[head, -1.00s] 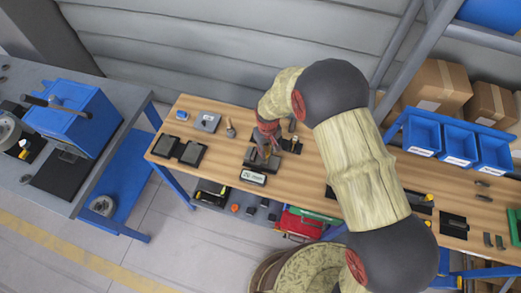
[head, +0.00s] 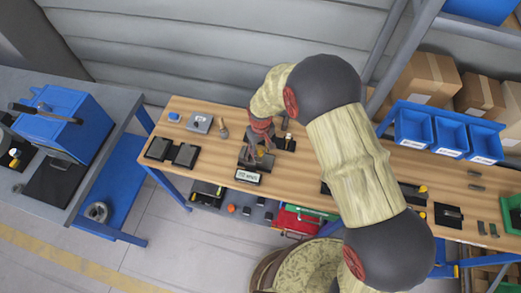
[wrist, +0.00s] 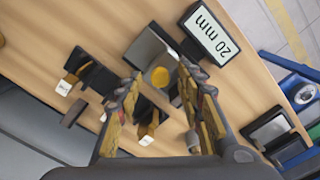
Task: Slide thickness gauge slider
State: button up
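The thickness gauge is a grey block with a display reading "20 mm" (wrist: 210,35). The display also shows at the table's front edge in the head view (head: 247,177). A round yellow part (wrist: 160,77) sits on the gauge body beside the display. My gripper (wrist: 160,74) is open, with one finger on each side of the yellow part in the wrist view. I cannot tell whether the fingers touch the gauge. In the head view my gripper (head: 257,157) points down over the gauge and hides part of it.
Black holders with white labels (wrist: 75,75) stand close beside the gauge. Dark pads (head: 158,148) and a grey square item (head: 200,123) lie to the left on the wooden table (head: 218,165). Blue bins (head: 450,140) stand to the right. Bare wood lies left of the gauge.

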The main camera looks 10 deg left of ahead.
aim_at(260, 152)
notch_tip(260, 152, up, 12)
jog(key=shift+f, duration=0.25)
dwell(0.5)
jog(key=s+d+r+m+t+b, duration=0.2)
jog(key=s+d+b, duration=0.4)
jog(key=d, duration=0.3)
jog(key=s+d+r+m+t+b, duration=0.1)
jog(key=s+d+r+m+b, duration=0.2)
jog(key=d, duration=0.7)
jog(key=s+d+r+m+t+b, duration=0.2)
jog(key=s+d+r+b, duration=0.4)
jog(key=s+d+b, duration=0.3)
jog(key=shift+s+d+m+t+b, duration=0.3)
jog(key=shift+s+m+b, duration=0.35)
jog(key=shift+s, duration=0.6)
